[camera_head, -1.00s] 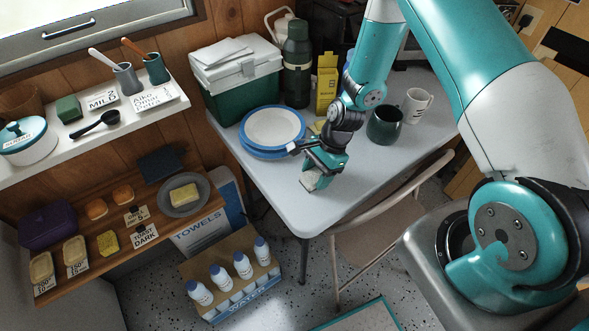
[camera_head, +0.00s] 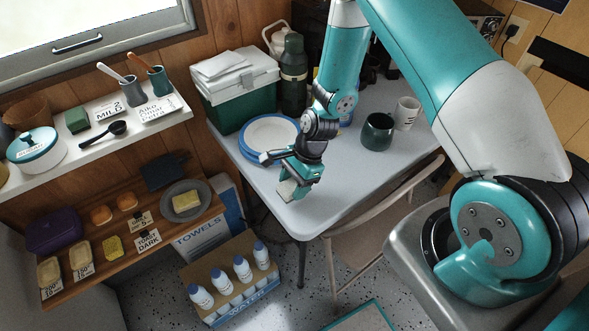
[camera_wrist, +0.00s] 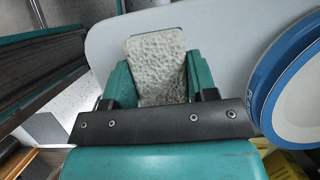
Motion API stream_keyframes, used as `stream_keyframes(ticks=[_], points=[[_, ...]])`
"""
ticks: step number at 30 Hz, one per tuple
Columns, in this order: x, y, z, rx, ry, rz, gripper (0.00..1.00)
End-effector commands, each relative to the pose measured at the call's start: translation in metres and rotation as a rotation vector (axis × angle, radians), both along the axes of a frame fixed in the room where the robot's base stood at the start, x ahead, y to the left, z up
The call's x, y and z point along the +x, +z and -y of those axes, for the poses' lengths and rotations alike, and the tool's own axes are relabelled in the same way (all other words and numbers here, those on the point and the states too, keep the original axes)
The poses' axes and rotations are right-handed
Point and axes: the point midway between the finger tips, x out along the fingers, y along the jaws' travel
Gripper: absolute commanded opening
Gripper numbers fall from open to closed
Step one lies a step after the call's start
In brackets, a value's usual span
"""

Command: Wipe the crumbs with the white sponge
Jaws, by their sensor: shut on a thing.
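My gripper (camera_head: 290,187) is shut on the white sponge (camera_head: 287,190), low over the front left part of the grey-white table (camera_head: 345,190). In the wrist view the sponge (camera_wrist: 158,66) sits between the two teal fingers, its pitted face showing. I cannot tell whether the sponge touches the table. No crumbs can be made out in either view; some of the tabletop is hidden behind my gripper and arm.
Blue-rimmed plates (camera_head: 270,134) are stacked just behind my gripper. A dark green mug (camera_head: 377,131) and a white mug (camera_head: 406,113) stand to the right. A green cooler (camera_head: 236,92) and flask (camera_head: 293,75) stand behind. A folding chair (camera_head: 375,228) is at the front edge.

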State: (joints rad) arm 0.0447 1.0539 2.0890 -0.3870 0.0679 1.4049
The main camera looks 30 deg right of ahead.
Motion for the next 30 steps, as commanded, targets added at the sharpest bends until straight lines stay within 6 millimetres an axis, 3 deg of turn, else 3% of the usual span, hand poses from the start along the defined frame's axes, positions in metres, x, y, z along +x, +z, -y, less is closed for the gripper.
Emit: stream_keyframes(ticks=[1,15,30], points=[[0.0,0.009,0.0,0.0,-0.001,0.001,0.3],[0.0,0.048,0.005,0.0,-0.009,0.001,0.3],[0.0,0.049,0.005,0.0,-0.009,0.001,0.3]])
